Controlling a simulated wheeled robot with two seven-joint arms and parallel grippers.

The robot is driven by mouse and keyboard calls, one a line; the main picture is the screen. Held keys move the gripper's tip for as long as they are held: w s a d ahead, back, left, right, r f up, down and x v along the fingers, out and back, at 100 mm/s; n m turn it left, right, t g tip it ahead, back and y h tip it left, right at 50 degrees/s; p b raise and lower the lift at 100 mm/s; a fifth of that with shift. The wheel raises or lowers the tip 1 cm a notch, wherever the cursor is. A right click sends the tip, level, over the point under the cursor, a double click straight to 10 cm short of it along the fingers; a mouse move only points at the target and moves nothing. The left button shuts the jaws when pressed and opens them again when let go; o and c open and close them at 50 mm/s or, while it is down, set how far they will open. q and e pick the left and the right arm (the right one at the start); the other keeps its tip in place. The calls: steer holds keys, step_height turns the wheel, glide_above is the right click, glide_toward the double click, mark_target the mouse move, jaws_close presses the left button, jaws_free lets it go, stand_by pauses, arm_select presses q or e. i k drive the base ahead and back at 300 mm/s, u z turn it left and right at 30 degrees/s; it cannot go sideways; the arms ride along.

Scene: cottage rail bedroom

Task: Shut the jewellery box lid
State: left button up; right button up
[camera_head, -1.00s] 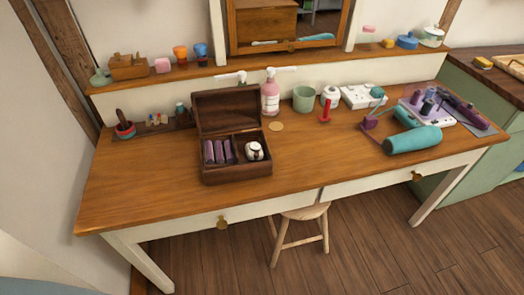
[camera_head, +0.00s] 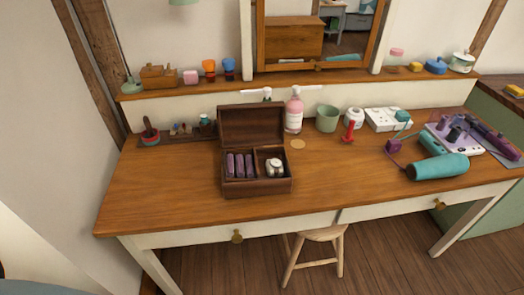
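The jewellery box (camera_head: 256,187) is a dark wooden box on the dressing table, left of its middle. Its lid (camera_head: 251,126) stands open, raised at the back edge. Inside, several purple rolls fill the left compartment and a small white item (camera_head: 274,166) sits in the right one. Neither of my grippers is in the picture, and nothing touches the box or the lid.
The wooden tabletop (camera_head: 165,194) is clear in front and to the left of the box. A pink bottle (camera_head: 293,114) and a green cup (camera_head: 327,118) stand behind to its right. A teal hairdryer (camera_head: 437,167) lies at the right. A stool (camera_head: 318,236) stands below.

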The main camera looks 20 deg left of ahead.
mark_target(254, 123)
steer(key=u, duration=0.95)
steer(key=i, duration=0.25)
steer(key=z, duration=0.15)
